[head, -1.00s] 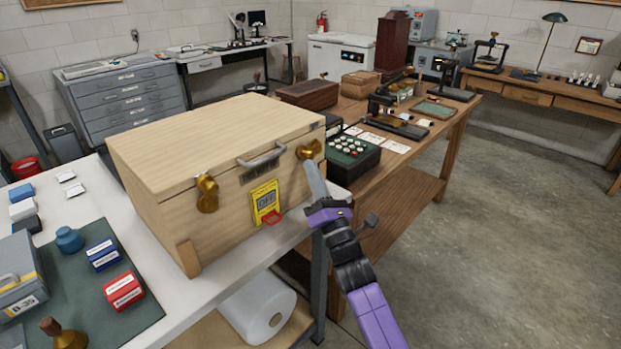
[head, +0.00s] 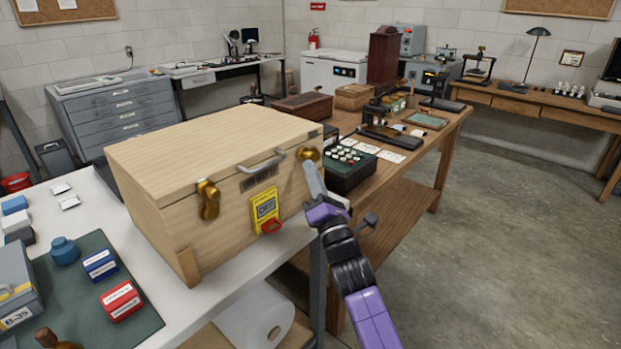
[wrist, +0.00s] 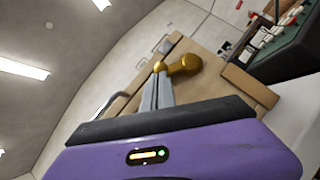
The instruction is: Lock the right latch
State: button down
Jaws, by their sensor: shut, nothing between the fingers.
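The wooden case (head: 230,200) stands shut on the white table, with a grey handle (head: 263,162) on its front. The right latch (head: 308,154) is a brass piece at the right end of the front, partly hidden behind my gripper in the head view. In the wrist view the brass latch (wrist: 183,65) shows just beyond my fingertips. My gripper (head: 311,168) is shut and empty, its tips at or very near the latch; I cannot tell whether they touch it. The left latch (head: 208,200) is brass and hangs at the left of the front.
A yellow tag with a red part (head: 265,211) is on the case front. A dark box with round keys (head: 350,165) stands on the wooden table right behind my gripper. Small boxes lie on a green mat (head: 140,322) at the left. Open floor lies to the right.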

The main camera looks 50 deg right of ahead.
jog(key=shift+r+b, duration=0.25)
jog(key=shift+b, duration=0.05)
jog(key=shift+r+m+g+h, duration=0.15)
jog(key=shift+m+g+h, duration=0.15)
jog(key=shift+m+g, duration=0.15)
jog(key=shift+m, duration=0.35)
jog(key=shift+d+r+m+g+h+b, duration=0.1)
jog(key=shift+r+m+g+h+b, duration=0.2)
jog(key=shift+m+g, duration=0.35)
jog(key=shift+d+r+m+g+h+b, duration=0.15)
jog(key=shift+m+g+h+b, duration=0.2)
jog(key=shift+m, duration=0.5)
jog(key=d+r+m+g+p, duration=0.1)
jog(key=m+p, duration=0.1)
jog(key=p, duration=0.3)
jog(key=d+r+m+g+y+p, duration=0.1)
jog(key=r+m+g+p, duration=0.1)
jog(key=p, duration=0.3)
jog(key=d+r+m+g+y+p, duration=0.1)
jog(key=m+g+p, duration=0.1)
jog(key=p, duration=0.3)
jog(key=shift+r+m, duration=0.15)
jog(key=shift+m, duration=0.75)
jog(key=shift+p, duration=0.45)
